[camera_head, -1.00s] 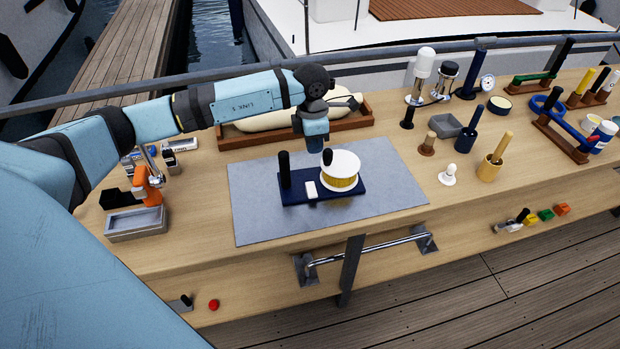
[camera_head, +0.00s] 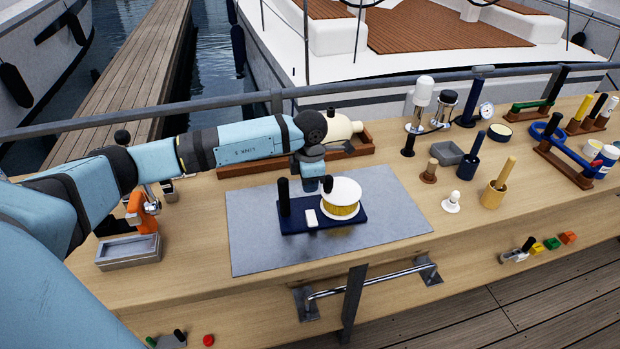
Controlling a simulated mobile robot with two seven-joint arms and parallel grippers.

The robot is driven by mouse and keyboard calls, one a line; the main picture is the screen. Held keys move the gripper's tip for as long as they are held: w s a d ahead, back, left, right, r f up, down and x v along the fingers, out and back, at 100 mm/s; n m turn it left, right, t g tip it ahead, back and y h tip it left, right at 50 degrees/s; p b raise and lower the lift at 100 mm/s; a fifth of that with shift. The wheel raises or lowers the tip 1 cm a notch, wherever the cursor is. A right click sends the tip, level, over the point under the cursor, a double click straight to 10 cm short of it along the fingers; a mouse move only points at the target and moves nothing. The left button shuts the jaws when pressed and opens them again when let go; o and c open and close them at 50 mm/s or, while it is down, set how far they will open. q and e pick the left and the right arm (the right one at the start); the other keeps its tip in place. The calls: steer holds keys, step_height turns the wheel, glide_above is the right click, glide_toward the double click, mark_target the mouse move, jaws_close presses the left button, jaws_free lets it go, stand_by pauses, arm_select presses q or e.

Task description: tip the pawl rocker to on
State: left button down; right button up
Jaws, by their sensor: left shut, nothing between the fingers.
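A dark blue base (camera_head: 348,215) lies on the grey mat (camera_head: 255,245). It carries a white-topped wheel (camera_head: 344,188) with a yellow side, a black knob (camera_head: 327,184) on the wheel, and a black upright post (camera_head: 283,196). A small white piece (camera_head: 311,218) at the base's front edge looks like the pawl rocker; which way it is tipped is too small to tell. My left gripper (camera_head: 312,186) points down just behind and above this white piece, between the post and the wheel. Its fingers are shut and empty, and barely show. My right gripper is out of view.
A wooden tray (camera_head: 245,168) with a cream object lies behind my left arm. A grey tray (camera_head: 128,252) is at left. A metal rail (camera_head: 370,279) runs along the front.

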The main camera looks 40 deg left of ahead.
mark_target(310, 211)
arm_select(q)
step_height(310, 211, down, 7)
steer(key=b, duration=0.3)
steer(key=shift+f, duration=0.4)
steer(key=shift+f+b, duration=0.35)
steer(key=shift+b, duration=0.15)
steer(key=shift+r, duration=0.25)
steer(key=shift+r+p, duration=0.6)
steer(key=shift+r, duration=0.1)
